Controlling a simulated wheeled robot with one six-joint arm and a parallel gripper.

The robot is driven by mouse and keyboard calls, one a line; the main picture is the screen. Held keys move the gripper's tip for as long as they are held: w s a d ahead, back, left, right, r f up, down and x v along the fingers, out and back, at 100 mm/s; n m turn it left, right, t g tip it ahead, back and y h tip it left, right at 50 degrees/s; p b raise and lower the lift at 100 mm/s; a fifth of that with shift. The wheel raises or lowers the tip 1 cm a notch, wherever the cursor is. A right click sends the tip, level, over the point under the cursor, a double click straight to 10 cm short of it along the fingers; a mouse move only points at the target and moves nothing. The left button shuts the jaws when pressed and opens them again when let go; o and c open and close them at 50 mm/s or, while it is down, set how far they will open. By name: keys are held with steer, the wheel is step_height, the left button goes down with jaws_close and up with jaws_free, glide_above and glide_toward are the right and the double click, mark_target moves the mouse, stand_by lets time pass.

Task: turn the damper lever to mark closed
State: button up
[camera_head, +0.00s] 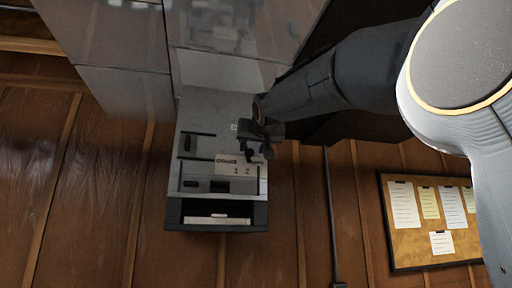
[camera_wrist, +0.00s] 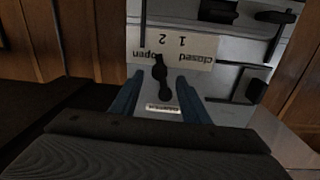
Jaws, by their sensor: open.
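The damper lever (camera_wrist: 160,75) is a small dark handle on a grey panel. In the wrist view it stands between my gripper's (camera_wrist: 156,80) two bluish fingers, with a visible gap on either side. The fingers are open. A pale scale plate (camera_wrist: 185,48) appears upside down above it, with "open" at left, 2 and 1 in the middle and "closed" at right. In the head view my gripper (camera_head: 262,140) is at the panel's right side, above the plate (camera_head: 232,166); I cannot make out the lever there.
The grey cabinet (camera_head: 185,218) has dark slots and small handles beside the plate. Metal ducting (camera_head: 120,95) is above it. Wood-panelled wall lies behind. A cork board (camera_head: 405,247) with papers hangs at right, and a dark conduit (camera_head: 333,215) runs between.

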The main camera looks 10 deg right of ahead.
mark_target(250, 152)
steer(key=shift+w+p, duration=0.55)
steer(key=shift+w, duration=0.65)
steer(key=shift+w+d, duration=0.1)
steer(key=shift+w, duration=0.55)
steer(key=shift+c, duration=0.5)
